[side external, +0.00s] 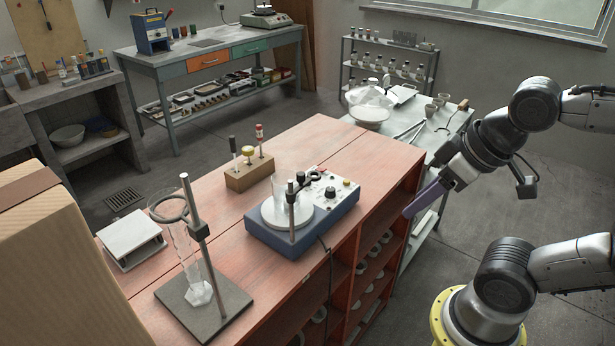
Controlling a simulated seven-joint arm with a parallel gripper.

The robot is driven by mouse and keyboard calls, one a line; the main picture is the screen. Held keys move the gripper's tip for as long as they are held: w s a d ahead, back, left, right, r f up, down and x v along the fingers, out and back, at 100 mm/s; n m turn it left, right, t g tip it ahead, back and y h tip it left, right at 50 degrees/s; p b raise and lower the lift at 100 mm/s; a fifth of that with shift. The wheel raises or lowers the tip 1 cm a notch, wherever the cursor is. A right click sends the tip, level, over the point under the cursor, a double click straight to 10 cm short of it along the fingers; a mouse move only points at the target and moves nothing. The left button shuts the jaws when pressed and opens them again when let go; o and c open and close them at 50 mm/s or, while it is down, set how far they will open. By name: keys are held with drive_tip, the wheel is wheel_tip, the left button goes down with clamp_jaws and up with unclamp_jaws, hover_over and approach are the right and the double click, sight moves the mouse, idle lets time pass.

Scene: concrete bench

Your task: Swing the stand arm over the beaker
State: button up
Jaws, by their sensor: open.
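A clear glass beaker (279,213) appears to sit on the white plate of a blue stirrer (318,222) in the middle of the red-brown bench. A short metal rod stands at the stirrer, and a dark stand arm (304,182) with a small ring end reaches from its top toward the back right. The ring end looks to be beside the beaker, over the stirrer's panel. My gripper (420,202) is at the right, open and apart from the stand arm, beyond the bench's right edge in the picture. Its finger gap is hard to see.
A second stand (198,240) with a ring around a tall glass cylinder (183,246) is at the front left. A wooden block (249,173) with upright tools stands behind the stirrer. A white platform (131,238) lies at left. A cable hangs at the stirrer's front.

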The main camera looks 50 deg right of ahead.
idle(0.6)
wheel_tip(320, 180, up, 16)
drive_tip(key=m+g+y, duration=0.4)
drive_tip(key=m+g, duration=0.1)
drive_tip(key=m, duration=1.4)
hover_over(302, 173)
drive_tip(key=s+d, duration=0.3)
drive_tip(key=d, duration=0.1)
wheel_tip(302, 173, down, 3)
drive_tip(key=w+d, duration=0.2)
drive_tip(key=w, duration=0.1)
drive_tip(key=shift+y, duration=0.3)
drive_tip(key=x, duration=1.3)
drive_tip(key=shift+s+a+f, duration=0.15)
drive_tip(key=shift+s, duration=0.2)
